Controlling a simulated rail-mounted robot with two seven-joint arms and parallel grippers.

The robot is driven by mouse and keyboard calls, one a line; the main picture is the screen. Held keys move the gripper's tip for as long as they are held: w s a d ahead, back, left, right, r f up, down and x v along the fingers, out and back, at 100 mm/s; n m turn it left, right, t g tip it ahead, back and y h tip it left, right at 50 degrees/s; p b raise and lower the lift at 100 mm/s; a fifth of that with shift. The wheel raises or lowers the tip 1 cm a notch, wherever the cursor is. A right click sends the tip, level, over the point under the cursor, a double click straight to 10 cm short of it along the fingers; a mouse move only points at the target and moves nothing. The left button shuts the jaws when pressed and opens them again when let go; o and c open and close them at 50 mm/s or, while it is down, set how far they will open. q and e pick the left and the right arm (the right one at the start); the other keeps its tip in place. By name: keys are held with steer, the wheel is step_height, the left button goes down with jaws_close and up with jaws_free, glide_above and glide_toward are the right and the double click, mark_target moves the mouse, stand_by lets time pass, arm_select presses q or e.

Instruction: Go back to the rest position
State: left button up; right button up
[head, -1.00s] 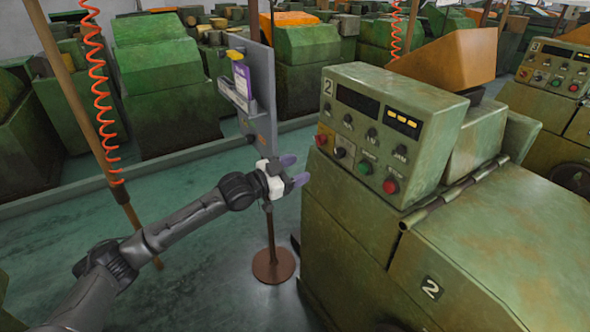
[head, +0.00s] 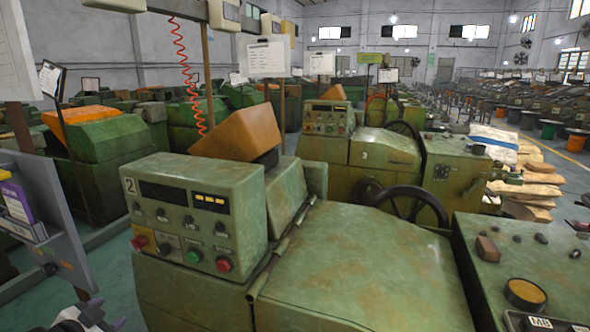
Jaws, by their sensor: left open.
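My left gripper (head: 108,322) shows only in part at the bottom left edge of the head view, with a light body and a purplish fingertip. It is open, and I see nothing held in it. It is low and in front of the green machine marked 2, apart from its control box (head: 196,215). The control box has dark displays, knobs and red, green and yellow buttons. The rest of my left arm is out of the picture. My right gripper is not in view.
A grey board (head: 48,225) with a purple-and-white holder stands close at the left. Machine 2's green cover (head: 370,265) fills the lower middle. A handwheel (head: 408,205) and another green machine marked 3 (head: 385,150) are behind. Teal floor shows at the lower left.

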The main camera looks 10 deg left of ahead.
arm_select(q)
steer(key=s+d+f+n+g+h+p, duration=0.1)
steer(key=s+d+f+g+p, duration=0.15)
steer(key=s+d+f, duration=0.6)
steer(key=s+d+f+n+g+p, duration=0.1)
steer(key=s+d+f+g, duration=0.35)
steer(key=s+d, duration=0.7)
steer(key=s+d+f+n+g+h+p, duration=0.15)
steer(key=s+d+f, duration=0.55)
steer(key=s, duration=0.7)
step_height(320, 180, up, 38)
steer(key=p, duration=3.8)
steer(key=shift+w+r+g+y+p, duration=0.15)
steer(key=shift+w+g+y+p, duration=0.15)
steer(key=shift+g+y, duration=0.05)
steer(key=shift+a, duration=0.1)
